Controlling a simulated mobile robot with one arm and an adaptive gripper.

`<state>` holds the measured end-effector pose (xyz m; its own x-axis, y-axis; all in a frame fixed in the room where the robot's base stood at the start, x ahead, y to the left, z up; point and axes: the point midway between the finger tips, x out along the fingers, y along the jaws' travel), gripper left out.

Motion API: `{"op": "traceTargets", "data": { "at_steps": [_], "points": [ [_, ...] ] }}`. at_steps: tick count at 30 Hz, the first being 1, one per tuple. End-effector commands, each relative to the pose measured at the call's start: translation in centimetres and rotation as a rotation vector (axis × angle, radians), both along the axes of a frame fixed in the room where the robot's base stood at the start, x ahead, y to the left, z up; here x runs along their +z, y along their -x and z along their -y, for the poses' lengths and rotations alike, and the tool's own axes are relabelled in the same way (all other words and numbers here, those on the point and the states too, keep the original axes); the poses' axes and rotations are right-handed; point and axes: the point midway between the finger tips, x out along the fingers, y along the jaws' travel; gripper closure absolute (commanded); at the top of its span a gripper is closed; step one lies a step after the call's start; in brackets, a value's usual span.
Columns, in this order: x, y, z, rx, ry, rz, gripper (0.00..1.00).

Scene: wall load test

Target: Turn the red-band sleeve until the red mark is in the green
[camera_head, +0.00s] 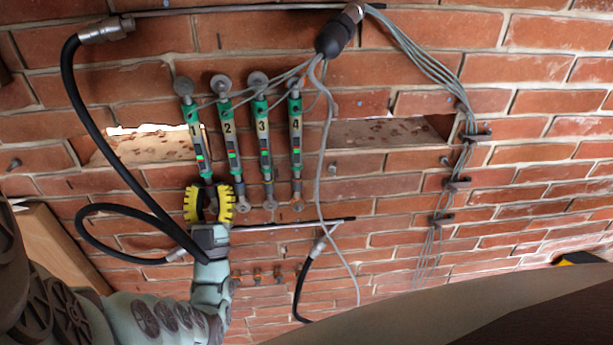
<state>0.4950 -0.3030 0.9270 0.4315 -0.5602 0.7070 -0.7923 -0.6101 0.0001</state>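Several green-and-silver units numbered 1 to 4 hang side by side on the brick wall: unit 1 (194,130), unit 2 (228,130), unit 3 (263,130) and unit 4 (296,130). Each has a dark window with small green and red marks; they are too small to read exactly. The sleeves are at the lower ends, and I cannot make out which one has the red band. My gripper (209,203) has yellow-and-black fingers spread apart around the lower end of unit 1. Contact is not visible. Its right finger is close to the lower end of unit 2.
A thick black hose (88,120) loops left of the units. Grey cables (425,65) run from a dark connector (336,35) down the right side. Openings in the wall (155,147) lie on both sides. A thin dark rod (290,223) crosses below the units.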

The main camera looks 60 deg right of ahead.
Motion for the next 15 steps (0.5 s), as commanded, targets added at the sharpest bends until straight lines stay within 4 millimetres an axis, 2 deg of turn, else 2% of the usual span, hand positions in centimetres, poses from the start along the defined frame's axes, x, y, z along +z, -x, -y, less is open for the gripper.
{"op": "traceTargets", "data": {
  "at_steps": [1,7,15],
  "points": [
    [0.00,-0.04,-0.03,0.001,0.000,0.000,0.80],
    [0.01,-0.03,-0.03,0.001,0.000,0.000,1.00],
    [-0.01,-0.01,-0.02,0.003,0.001,0.001,1.00]
  ]
}}
